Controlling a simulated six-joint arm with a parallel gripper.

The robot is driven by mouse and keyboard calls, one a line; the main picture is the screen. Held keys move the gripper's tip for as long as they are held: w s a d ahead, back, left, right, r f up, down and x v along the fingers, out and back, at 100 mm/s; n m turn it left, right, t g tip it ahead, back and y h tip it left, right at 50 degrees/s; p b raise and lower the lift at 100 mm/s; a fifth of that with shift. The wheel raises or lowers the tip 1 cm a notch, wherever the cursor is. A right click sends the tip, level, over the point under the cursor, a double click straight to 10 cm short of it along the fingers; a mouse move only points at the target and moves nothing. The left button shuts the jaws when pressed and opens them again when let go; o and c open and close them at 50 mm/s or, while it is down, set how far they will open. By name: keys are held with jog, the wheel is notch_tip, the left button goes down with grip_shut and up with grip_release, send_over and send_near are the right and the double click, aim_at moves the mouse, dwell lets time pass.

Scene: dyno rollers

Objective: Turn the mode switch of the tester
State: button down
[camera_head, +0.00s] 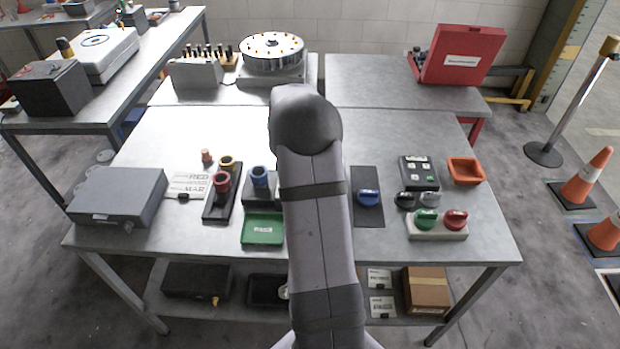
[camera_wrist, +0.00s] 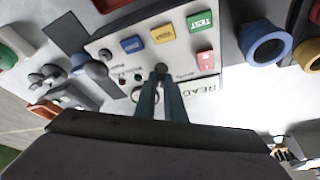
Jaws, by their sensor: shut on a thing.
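The way the switch points is hidden. In the head view my arm covers the gripper and the tester.
In the head view a green tray (camera_head: 262,229) and a blue knob on a dark plate (camera_head: 368,216) flank my arm.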

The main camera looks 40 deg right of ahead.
jog(key=shift+w+m+g+b, duration=0.1)
jog(key=shift+m+g+b, duration=0.3)
jog(key=shift+m+b, duration=0.75)
jog(key=shift+r, duration=0.1)
jog(key=c, duration=1.8)
grip_release()
jog(key=shift+c, duration=0.2)
jog(key=b+v, duration=0.1)
jog(key=v, duration=0.6)
jog(key=shift+b, duration=0.3)
jog(key=shift+a+r, duration=0.1)
